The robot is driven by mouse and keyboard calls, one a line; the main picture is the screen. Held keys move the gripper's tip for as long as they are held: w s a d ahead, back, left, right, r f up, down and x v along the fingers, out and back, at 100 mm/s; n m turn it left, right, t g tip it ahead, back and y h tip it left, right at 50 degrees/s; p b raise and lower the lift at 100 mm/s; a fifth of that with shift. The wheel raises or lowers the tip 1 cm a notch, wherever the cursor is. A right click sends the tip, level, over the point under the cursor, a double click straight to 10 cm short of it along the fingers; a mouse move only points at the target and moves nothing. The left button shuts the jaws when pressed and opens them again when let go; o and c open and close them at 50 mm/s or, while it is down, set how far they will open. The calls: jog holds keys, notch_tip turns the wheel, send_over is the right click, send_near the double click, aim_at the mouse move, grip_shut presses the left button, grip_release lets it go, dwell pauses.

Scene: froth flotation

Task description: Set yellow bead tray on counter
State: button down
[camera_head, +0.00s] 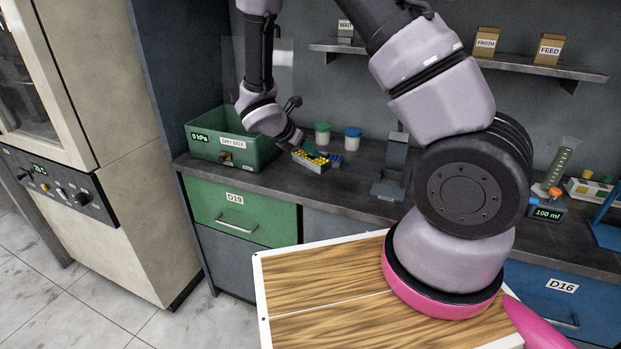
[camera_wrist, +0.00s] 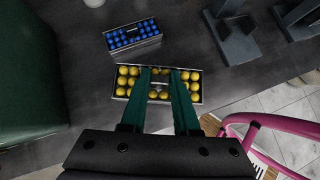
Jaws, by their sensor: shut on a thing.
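The yellow bead tray (camera_wrist: 194,96) is a small grey tray with yellow beads in rows and a middle handle. It also shows in the head view (camera_head: 312,165), at the counter's front part, right of the green dry box. My gripper (camera_wrist: 162,74) has its two green fingers over the tray's middle, and it is shut on the tray. In the head view my gripper (camera_head: 304,149) reaches down to it from the upper left. The counter (camera_head: 350,187) is dark grey. I cannot tell whether the tray's underside touches the counter.
A blue bead tray (camera_wrist: 133,36) stands just behind the yellow one. The green dry box (camera_head: 212,143) is close on the left. Two lidded jars (camera_head: 352,138) stand behind. A grey stand (camera_head: 391,176) is to the right. Drawer D19 (camera_head: 235,210) is shut below.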

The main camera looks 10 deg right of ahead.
jog(key=shift+f, duration=3.6)
jog(key=shift+f, duration=0.15)
jog(key=c, duration=0.7)
grip_release()
jog(key=shift+o, duration=0.2)
